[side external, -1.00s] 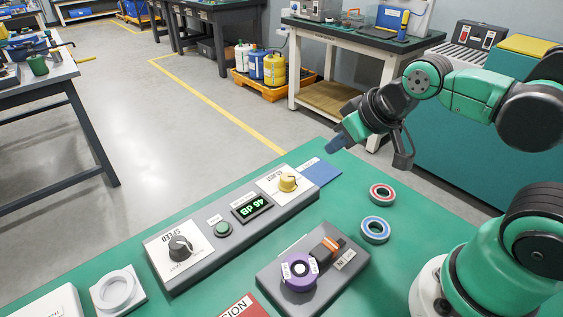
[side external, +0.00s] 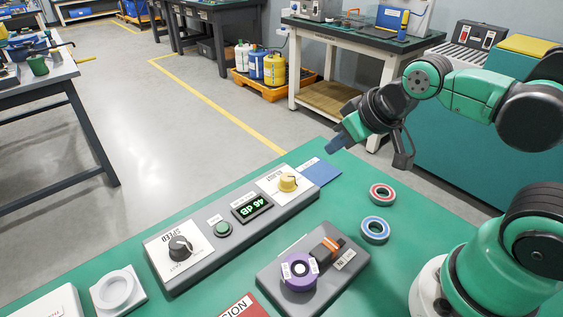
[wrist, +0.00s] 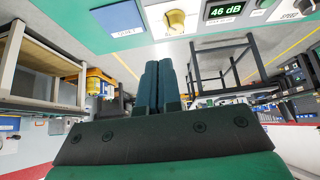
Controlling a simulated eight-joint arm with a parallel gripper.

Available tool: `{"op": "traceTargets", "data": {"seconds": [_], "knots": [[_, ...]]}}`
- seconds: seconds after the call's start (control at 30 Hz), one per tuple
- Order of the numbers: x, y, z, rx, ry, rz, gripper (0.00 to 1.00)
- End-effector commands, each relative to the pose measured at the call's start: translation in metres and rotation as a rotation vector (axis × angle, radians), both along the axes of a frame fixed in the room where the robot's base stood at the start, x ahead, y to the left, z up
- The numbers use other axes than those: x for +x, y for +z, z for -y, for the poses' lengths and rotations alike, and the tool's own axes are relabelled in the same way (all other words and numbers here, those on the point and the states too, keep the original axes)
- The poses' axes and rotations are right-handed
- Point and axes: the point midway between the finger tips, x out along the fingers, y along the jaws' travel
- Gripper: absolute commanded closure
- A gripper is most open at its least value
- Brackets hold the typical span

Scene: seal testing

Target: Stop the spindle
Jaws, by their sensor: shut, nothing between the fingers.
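A long grey control panel (side external: 205,255) lies on the green bench. In the wrist view the yellow knob (wrist: 176,19) and the display (wrist: 222,10) show at the top. In front of the panel a grey base holds a purple ring part (side external: 299,271) and a black part with an orange stripe (side external: 327,249). My gripper (side external: 336,142) is shut and empty, raised beyond the panel's far end. Its fingers also show in the wrist view (wrist: 158,68).
A blue mat (side external: 322,174) lies at the panel's far end. A red-ringed bearing (side external: 382,194) and a blue-ringed bearing (side external: 375,229) lie at right. A white ring holder (side external: 118,289) and a red sign (side external: 243,307) are near the front.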

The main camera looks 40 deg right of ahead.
Motion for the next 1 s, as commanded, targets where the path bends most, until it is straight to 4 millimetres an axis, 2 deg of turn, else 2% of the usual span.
{"op": "traceTargets", "data": {"seconds": [0.33, 0.47, 0.57, 0.67, 0.8, 1.0], "knots": [[0.000, 0.000, 0.000, -0.002, 0.002, 0.000, 1.00], [0.007, 0.002, -0.008, -0.032, 0.056, 0.007, 1.00], [0.019, 0.005, -0.024, -0.094, 0.153, 0.022, 1.00], [0.036, 0.006, -0.049, -0.179, 0.290, 0.049, 1.00], [0.055, 0.006, -0.093, -0.303, 0.488, 0.104, 1.00], [0.068, 0.001, -0.148, -0.438, 0.701, 0.182, 1.00]]}}
